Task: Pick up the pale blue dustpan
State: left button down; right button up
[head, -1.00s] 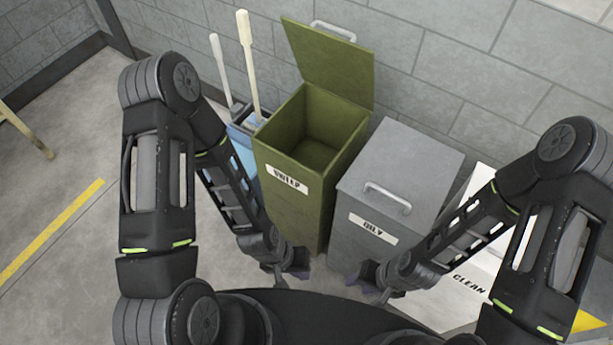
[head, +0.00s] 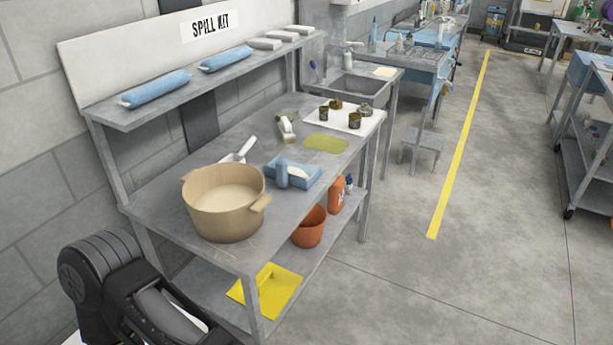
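A pale blue dustpan (head: 300,176) appears to lie on the top of the grey metal spill kit table, right of the tan pot. Its stubby blue handle points toward me, and something white lies in or on its pan. Neither of my grippers is in view. Only a black link of my arm shows at the lower left, well short of the dustpan.
The table (head: 165,185) also bears a tan pot (head: 222,205), a white scoop (head: 240,152), a brush (head: 287,130) and a white tray (head: 350,123). An orange bucket (head: 308,228) and yellow sheet (head: 266,290) lie below.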

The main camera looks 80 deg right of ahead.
aim_at(285, 171)
jog(key=z, duration=2.45)
jog(key=i+l+z, duration=0.4)
jog(key=i+z, duration=0.25)
jog(key=i, duration=0.05)
